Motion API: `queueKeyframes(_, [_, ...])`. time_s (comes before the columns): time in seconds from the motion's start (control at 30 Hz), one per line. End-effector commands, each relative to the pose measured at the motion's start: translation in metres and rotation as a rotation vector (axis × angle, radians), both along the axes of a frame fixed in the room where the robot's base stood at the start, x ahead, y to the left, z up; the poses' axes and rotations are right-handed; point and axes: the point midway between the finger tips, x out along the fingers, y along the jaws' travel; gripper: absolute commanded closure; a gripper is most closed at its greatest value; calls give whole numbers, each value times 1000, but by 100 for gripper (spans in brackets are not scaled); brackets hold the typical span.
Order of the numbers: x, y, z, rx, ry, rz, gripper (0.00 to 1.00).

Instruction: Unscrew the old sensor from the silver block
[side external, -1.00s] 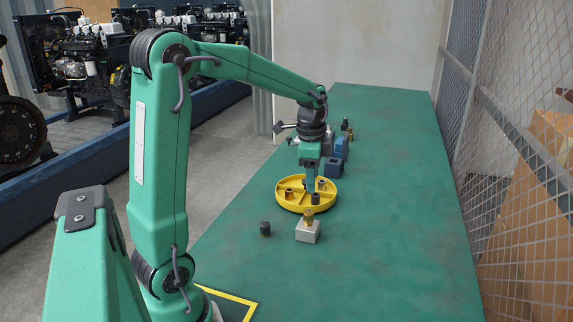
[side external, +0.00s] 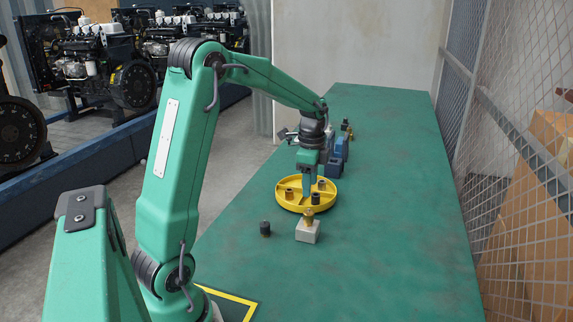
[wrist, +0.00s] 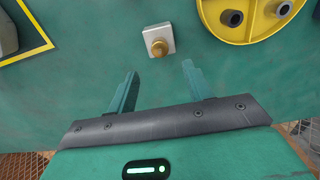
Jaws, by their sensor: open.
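The silver block (side external: 308,232) stands on the green table, in front of the yellow tray. The old sensor (side external: 309,215), a brass-coloured piece, stands upright in the top of the block. In the wrist view the sensor (wrist: 159,47) is seen from above on the pale square block (wrist: 151,37), ahead of my fingertips. My gripper (wrist: 157,72) is open with nothing between its fingers. In the side view my gripper (side external: 307,198) is above the tray area, behind the block and apart from the sensor.
The round yellow tray (wrist: 207,17) has compartments with dark cylindrical parts in it. A small dark cylinder (side external: 265,229) stands on the table left of the block. Blue blocks (side external: 335,165) stand behind the tray. The table's right side is clear; a wire mesh fence (side external: 530,170) borders it.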

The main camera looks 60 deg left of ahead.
Motion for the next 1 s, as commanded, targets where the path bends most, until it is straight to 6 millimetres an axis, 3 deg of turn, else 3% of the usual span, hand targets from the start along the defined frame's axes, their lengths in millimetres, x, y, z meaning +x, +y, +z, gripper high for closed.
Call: queueKeyframes(1.0, [-1, 0, -72, -1, 3, 0, 49])
